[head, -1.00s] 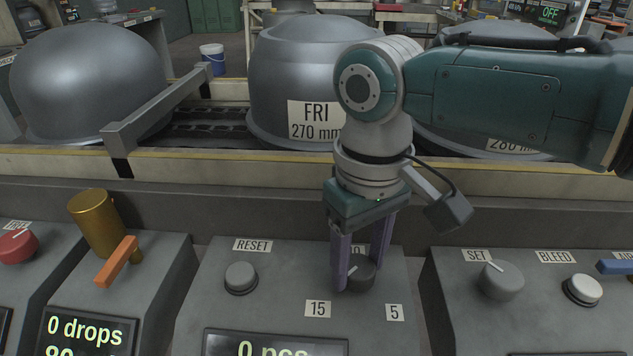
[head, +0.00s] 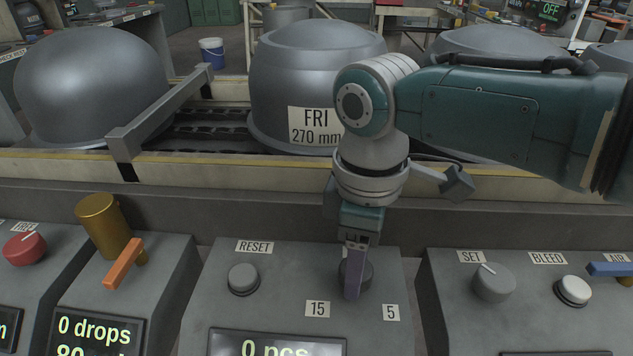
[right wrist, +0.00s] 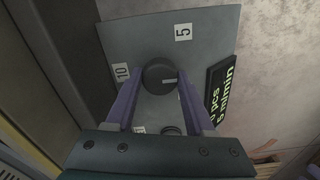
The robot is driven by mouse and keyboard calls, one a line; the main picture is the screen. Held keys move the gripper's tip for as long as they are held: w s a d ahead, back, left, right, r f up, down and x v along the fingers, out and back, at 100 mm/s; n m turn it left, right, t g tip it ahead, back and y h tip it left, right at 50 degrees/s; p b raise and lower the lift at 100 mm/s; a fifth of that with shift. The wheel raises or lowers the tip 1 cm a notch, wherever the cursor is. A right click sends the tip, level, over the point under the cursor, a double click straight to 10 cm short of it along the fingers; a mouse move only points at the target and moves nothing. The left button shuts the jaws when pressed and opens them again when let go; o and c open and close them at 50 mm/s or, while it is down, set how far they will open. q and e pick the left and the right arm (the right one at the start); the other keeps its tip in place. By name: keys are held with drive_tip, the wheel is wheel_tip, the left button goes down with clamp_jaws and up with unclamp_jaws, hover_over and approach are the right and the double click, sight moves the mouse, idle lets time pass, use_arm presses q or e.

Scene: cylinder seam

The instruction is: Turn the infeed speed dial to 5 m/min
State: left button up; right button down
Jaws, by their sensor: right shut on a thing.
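The infeed speed dial (head: 366,272) is a dark round knob on the middle console, largely hidden in the head view by my right gripper (head: 353,282). In the right wrist view the dial (right wrist: 153,77) lies between my two purple fingers, and the gripper is shut on it. Its white mark points toward the display side, not at the 5 label (right wrist: 183,32) or the 10 label (right wrist: 121,72). The 15 label (head: 317,309) is left of the dial. The display (right wrist: 221,90) shows "5 m/min", its start partly hidden. My left gripper is out of view.
A grey RESET button (head: 243,278) stands left on the same console. The neighbouring console has a SET knob (head: 493,282) and a BLEED button (head: 572,290). An orange lever (head: 124,262) is at left. Large grey domes (head: 312,75) stand behind a low rail.

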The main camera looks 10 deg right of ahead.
idle(0.6)
drive_tip(key=shift+c, duration=1.3)
unclamp_jaws()
wheel_tip(320, 180, up, 10)
drive_tip(key=p, duration=0.4)
